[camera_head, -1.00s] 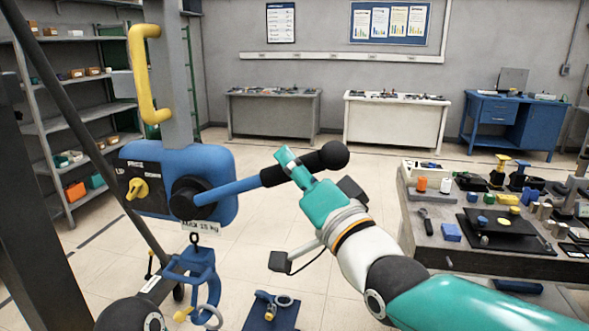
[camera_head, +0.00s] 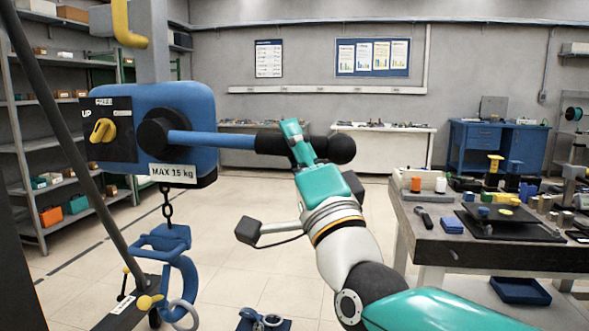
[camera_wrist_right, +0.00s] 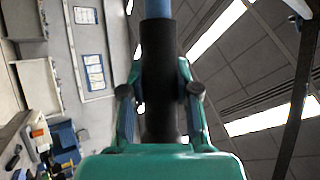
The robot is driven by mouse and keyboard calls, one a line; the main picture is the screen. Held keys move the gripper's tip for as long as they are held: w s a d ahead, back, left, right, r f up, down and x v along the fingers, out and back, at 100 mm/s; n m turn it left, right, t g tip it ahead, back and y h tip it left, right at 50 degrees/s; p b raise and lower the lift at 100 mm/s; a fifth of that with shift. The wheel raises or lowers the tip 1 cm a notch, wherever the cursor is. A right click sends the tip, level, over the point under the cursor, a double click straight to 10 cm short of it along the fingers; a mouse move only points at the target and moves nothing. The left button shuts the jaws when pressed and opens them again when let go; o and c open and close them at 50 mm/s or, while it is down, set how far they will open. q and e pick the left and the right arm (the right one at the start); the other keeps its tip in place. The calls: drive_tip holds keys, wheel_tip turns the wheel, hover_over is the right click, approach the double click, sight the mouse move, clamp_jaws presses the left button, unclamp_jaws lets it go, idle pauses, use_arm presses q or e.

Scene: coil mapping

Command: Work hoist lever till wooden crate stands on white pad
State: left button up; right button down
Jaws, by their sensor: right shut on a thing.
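The blue hoist (camera_head: 195,110) hangs at the left in the head view. Its blue lever (camera_head: 220,139) runs nearly level to the right and ends in a black grip with a ball (camera_head: 342,149). My right gripper (camera_head: 297,145) is shut around the black grip, just short of the ball. In the right wrist view the black grip (camera_wrist_right: 159,75) passes between the two fingers. A yellow selector knob (camera_head: 103,131) sits on the hoist's dark face beside an "UP" label. A chain (camera_head: 167,207) and blue hook (camera_head: 180,275) hang below. I see no wooden crate, white pad or left gripper.
A dark diagonal bar (camera_head: 75,150) crosses at the left. A cluttered workbench (camera_head: 440,240) stands at the right. A blue tray (camera_head: 520,290) is below it. Shelves (camera_head: 35,145) line the left wall. Open floor lies behind my right arm.

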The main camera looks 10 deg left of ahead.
wheel_tip(320, 180, down, 8)
drive_tip(key=a+m+t+h+b, duration=0.1)
drive_tip(key=m+t+h+b, duration=0.2)
drive_tip(key=m+b, duration=0.4)
drive_tip(key=shift+a+r+t+h+b, duration=0.15)
drive_tip(key=shift+a+t+h+b, duration=0.45)
drive_tip(key=shift+b, duration=1)
drive_tip(key=shift+w+d, duration=0.1)
drive_tip(key=shift+d, duration=0.15)
drive_tip(key=c, duration=0.8)
unclamp_jaws()
drive_tip(key=v, duration=1.2)
drive_tip(key=shift+s+r, duration=0.25)
